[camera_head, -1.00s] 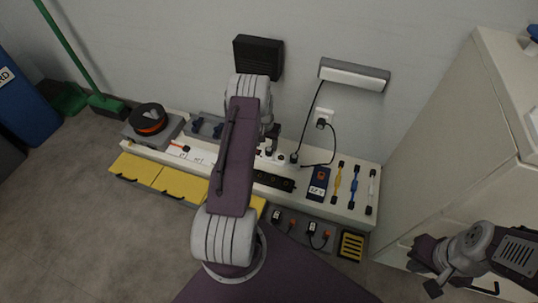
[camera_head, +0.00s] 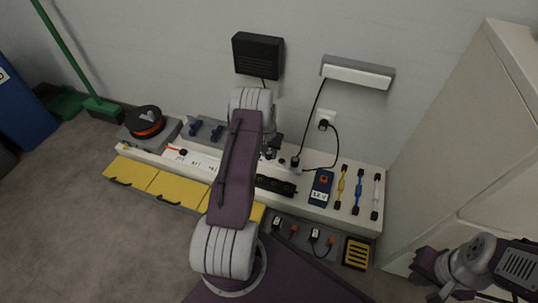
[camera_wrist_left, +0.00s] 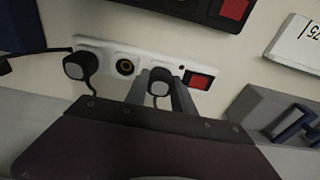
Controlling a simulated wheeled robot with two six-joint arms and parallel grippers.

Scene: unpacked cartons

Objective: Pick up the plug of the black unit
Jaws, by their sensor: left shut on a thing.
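The black unit (camera_head: 258,54) hangs on the wall, and a short piece of its cord shows below it before my arm hides the rest. My left gripper (camera_head: 271,150) is low over the back strip on the bench, partly hidden by my arm. In the left wrist view my left gripper (camera_wrist_left: 160,82) is shut on a dark plug (camera_wrist_left: 158,88) with a grey face, at the white power strip (camera_wrist_left: 205,82) beside its red switch. I cannot tell whether the plug is seated. My right gripper (camera_head: 428,277) is at the lower right, its jaws unclear.
A second plug (camera_wrist_left: 80,66) sits in the same strip, apart from my fingers. The white wall unit (camera_head: 357,72) has a cord down to the bench. A black strip (camera_head: 275,186), a blue meter (camera_head: 321,188) and several cables lie nearby. A tall cabinet (camera_head: 455,150) bounds the right.

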